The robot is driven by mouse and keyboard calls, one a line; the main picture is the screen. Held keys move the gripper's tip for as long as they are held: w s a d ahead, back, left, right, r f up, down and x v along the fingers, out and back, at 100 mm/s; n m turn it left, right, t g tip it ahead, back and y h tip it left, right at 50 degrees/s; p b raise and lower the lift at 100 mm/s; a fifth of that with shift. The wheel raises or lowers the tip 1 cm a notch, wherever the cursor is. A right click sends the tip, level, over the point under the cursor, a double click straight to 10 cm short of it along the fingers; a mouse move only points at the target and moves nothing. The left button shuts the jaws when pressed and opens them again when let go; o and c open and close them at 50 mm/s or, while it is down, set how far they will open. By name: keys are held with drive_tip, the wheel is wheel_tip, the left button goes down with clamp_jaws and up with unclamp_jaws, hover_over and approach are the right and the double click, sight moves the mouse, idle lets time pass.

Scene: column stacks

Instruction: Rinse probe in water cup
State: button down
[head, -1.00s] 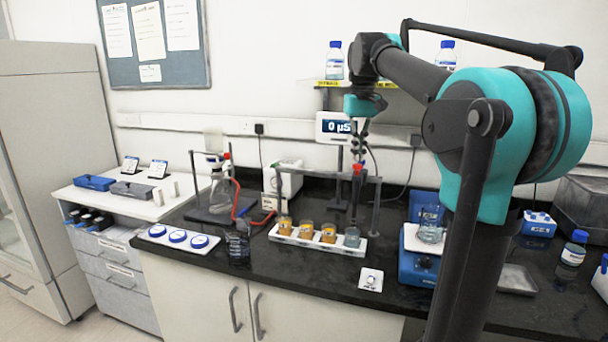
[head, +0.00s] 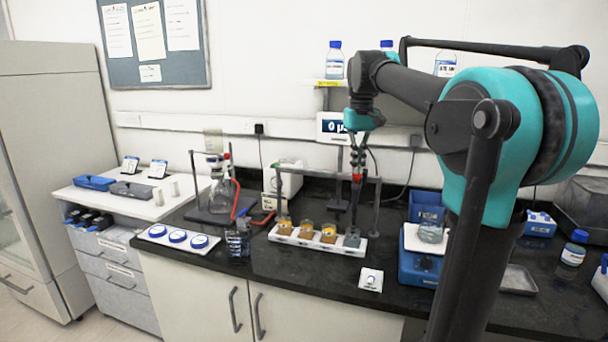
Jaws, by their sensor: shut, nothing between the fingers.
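The water cup (head: 352,240) is the clear cup at the right end of a white rack, on the bench in the middle of the head view. A thin dark probe with a red collar (head: 357,178) hangs upright above it. Its lower end looks to be at or just inside the cup's mouth; the exact depth is too small to tell. My gripper (head: 358,168) is shut, right above the red collar. The fingers are small and dark, and I cannot make out how the probe is attached.
A grey frame (head: 374,205) rises around the probe. A meter display (head: 332,127) is behind. A blue device (head: 419,268) stands right, with a beaker (head: 431,233) on it.

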drive_tip(key=shift+f, duration=1.4)
drive_tip(key=shift+r, duration=3.55)
